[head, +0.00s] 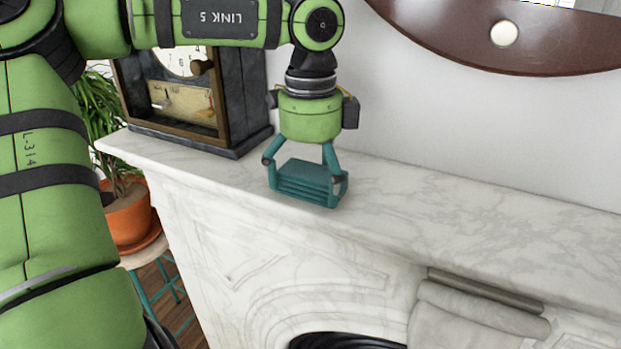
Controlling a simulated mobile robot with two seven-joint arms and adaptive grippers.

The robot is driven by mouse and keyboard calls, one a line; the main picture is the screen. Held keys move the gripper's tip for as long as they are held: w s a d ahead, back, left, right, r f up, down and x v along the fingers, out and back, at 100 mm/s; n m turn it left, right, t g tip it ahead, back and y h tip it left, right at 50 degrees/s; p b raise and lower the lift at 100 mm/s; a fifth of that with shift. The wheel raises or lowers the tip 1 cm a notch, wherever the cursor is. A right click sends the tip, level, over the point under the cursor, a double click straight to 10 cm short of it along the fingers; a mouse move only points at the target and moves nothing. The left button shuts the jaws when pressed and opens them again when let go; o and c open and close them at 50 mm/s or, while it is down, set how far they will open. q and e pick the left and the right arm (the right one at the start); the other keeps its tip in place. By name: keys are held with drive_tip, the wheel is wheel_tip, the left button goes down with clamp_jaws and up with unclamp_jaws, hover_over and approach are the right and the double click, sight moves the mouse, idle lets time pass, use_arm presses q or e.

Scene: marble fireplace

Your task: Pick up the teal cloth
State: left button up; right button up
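The teal cloth (306,182) is a folded, layered block in the head view, at the front edge of the white marble mantel (430,215). My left gripper (307,180) comes down from above with its fingers spread wide, one at each end of the cloth. Both fingertips look close against the cloth's ends, but I cannot tell if they grip it. I cannot tell whether the cloth rests on the marble or is just above it. My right gripper is not in view.
A dark mantel clock (190,90) stands behind and left of the cloth. A dark round frame (500,38) hangs on the wall. A potted plant (130,215) stands on a stool at left. The mantel to the right is clear.

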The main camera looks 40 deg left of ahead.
sight(313, 176)
use_arm(q)
drive_tip(key=c, duration=0.5)
drive_tip(key=shift+c, duration=0.3)
drive_tip(key=shift+w+a+r+b, duration=0.1)
drive_tip(key=shift+r+b, duration=0.25)
drive_tip(key=shift+r, duration=0.3)
drive_tip(key=r, duration=0.1)
drive_tip(key=r+b, duration=0.1)
drive_tip(key=r, duration=0.1)
drive_tip(key=shift+d, duration=0.2)
drive_tip(key=s+d+r, duration=0.2)
drive_tip(key=d+r, duration=0.4)
drive_tip(key=d, duration=0.5)
drive_tip(key=shift+d+r+b, duration=0.2)
drive_tip(key=shift+r+b, duration=0.15)
drive_tip(key=shift+b, duration=0.05)
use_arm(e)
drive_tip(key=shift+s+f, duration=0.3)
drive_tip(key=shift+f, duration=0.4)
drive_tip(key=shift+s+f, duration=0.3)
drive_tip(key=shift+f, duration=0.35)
